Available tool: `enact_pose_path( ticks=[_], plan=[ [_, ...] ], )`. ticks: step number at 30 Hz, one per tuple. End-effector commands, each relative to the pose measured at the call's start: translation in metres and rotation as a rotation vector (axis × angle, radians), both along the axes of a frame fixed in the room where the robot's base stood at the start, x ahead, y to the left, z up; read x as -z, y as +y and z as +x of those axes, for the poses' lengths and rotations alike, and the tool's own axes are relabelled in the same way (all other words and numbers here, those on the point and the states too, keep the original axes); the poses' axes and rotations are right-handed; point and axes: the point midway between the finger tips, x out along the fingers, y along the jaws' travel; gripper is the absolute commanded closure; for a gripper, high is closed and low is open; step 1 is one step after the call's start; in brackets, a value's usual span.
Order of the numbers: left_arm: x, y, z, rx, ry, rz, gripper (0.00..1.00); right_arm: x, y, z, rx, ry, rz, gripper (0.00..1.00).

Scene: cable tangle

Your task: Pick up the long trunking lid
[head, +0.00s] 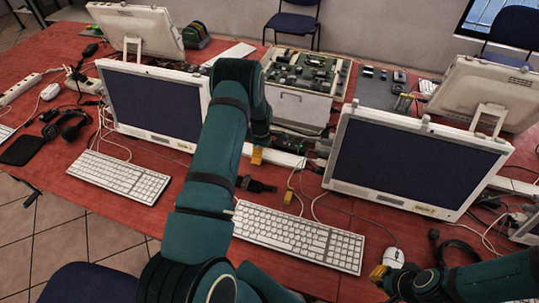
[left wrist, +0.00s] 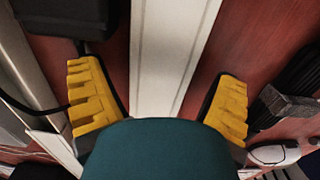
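A long white strip, which looks like the trunking lid (left wrist: 170,45), runs between the two yellow fingertips of my left gripper (left wrist: 165,105) in the left wrist view. The fingers are wide apart, one on each side of it, and no contact shows. In the head view, my left gripper (head: 257,156) points down over the white strip (head: 284,158) behind the middle keyboard; my own arm hides part of it. My right gripper (head: 379,273) is low at the right, close to the white mouse (head: 393,257); its finger opening cannot be made out.
Monitors (head: 415,165) and (head: 155,105) stand on either side of the strip on the red table (head: 150,215). A white keyboard (head: 300,235) lies in front. Cables and a headset (head: 65,125) clutter the table. An open case with a circuit board (head: 305,75) stands behind.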

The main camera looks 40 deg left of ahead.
Motion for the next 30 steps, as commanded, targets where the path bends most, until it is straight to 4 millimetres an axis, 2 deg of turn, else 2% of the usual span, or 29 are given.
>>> enact_pose_path(
  ticks=[1,4,5,13,17,30],
  plan=[
    [0.000,0.000,0.000,0.000,0.000,0.000,0.33,0.000,0.000,0.000,0.000,0.000,0.000,1.00],
    [0.000,0.000,0.000,0.000,0.001,0.000,0.68,0.000,0.000,0.000,0.000,0.000,0.000,1.00],
    [0.000,0.000,0.000,0.000,0.001,0.000,0.72,0.000,0.000,0.000,0.000,0.000,0.000,1.00],
    [-0.001,0.000,0.000,0.000,0.000,0.000,0.72,0.000,0.000,0.000,0.000,0.000,0.000,1.00],
    [-0.009,0.000,0.000,0.000,-0.001,0.001,0.72,-0.001,0.000,0.000,0.000,-0.001,0.000,1.00],
    [-0.086,0.000,0.000,0.001,-0.001,0.000,0.72,-0.006,0.000,0.002,0.004,-0.005,-0.001,1.00]
  ],
)
